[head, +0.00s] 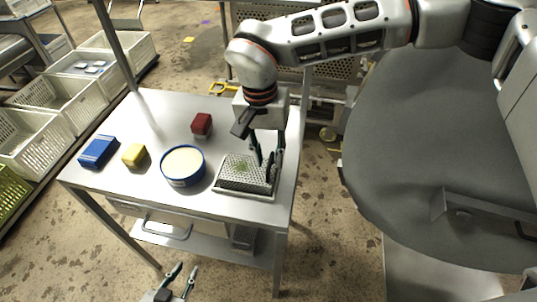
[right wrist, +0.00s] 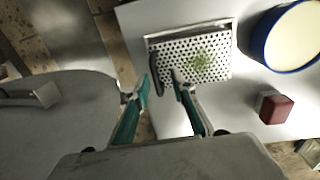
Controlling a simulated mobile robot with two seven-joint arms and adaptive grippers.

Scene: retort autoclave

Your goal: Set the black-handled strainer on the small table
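The strainer (head: 240,172) is a perforated metal pan with green bits in it and a black handle (right wrist: 155,74) on one side. It rests at the front right corner of a metal table (head: 220,208), in or on a shallow metal tray (right wrist: 160,34). It also shows in the right wrist view (right wrist: 212,47). My right gripper (head: 266,160) points down at the handle side of the strainer. Its fingers are apart, with the black handle showing between them; contact cannot be told. My left gripper (head: 180,276) is open and empty, low in front of the table.
A blue-rimmed bowl with pale contents (head: 183,163), a yellow block (head: 134,155), a blue box (head: 98,151) and a dark red block (head: 202,123) share the table. A large grey rounded body (head: 415,150) stands right. White crates (head: 60,100) line the left.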

